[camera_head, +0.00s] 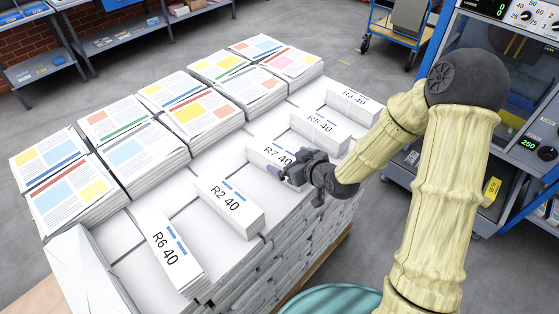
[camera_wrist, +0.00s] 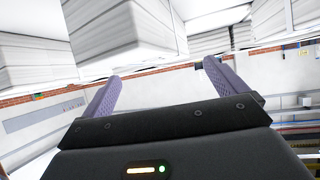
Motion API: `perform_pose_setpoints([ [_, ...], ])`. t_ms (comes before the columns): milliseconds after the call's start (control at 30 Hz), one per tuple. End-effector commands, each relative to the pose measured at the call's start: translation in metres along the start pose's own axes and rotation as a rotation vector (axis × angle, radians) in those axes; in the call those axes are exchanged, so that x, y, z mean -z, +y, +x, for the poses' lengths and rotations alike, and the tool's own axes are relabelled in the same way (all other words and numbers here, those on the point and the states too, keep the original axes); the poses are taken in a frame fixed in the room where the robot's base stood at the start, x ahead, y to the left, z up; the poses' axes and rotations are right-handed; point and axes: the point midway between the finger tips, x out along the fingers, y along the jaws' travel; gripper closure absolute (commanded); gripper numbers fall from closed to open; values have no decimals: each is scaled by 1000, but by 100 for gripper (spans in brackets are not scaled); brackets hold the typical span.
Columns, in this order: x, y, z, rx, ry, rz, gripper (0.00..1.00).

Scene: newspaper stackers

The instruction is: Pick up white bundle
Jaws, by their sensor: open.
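Several white bundles with printed labels lie on a white paper stack: R7 40 (camera_head: 270,153), R2 40 (camera_head: 229,207), R5 40 (camera_head: 320,131), R3 40 (camera_head: 354,103) and R6 40 (camera_head: 178,255). My gripper (camera_head: 282,170) is at the right end of the R7 40 bundle and covers part of it. In the wrist view my gripper (camera_wrist: 161,70) has its two purple fingers wide apart, with nothing held between them. A white bundle (camera_wrist: 120,38) shows beyond the fingers, toward the upper left; its label is not visible there. Whether the fingers touch R7 40 cannot be told.
Stacks of colour-printed newspapers (camera_head: 140,150) stand along the left and back of the pallet load. A blue-framed machine (camera_head: 520,110) stands at the right, and a blue cart (camera_head: 398,25) at the back. Grey floor (camera_head: 340,55) lies open behind the stacks.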

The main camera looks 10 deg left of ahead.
Motion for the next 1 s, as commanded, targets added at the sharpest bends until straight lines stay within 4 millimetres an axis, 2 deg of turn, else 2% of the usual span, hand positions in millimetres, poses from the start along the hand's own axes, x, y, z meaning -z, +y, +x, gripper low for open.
perform_pose_setpoints([
  [367, 2, 1, 5, 0, 0, 1, 3],
  [800, 1, 4, 46, 1, 0, 1, 3],
  [1000, -1, 4, 52, -1, 0, 0, 3],
])
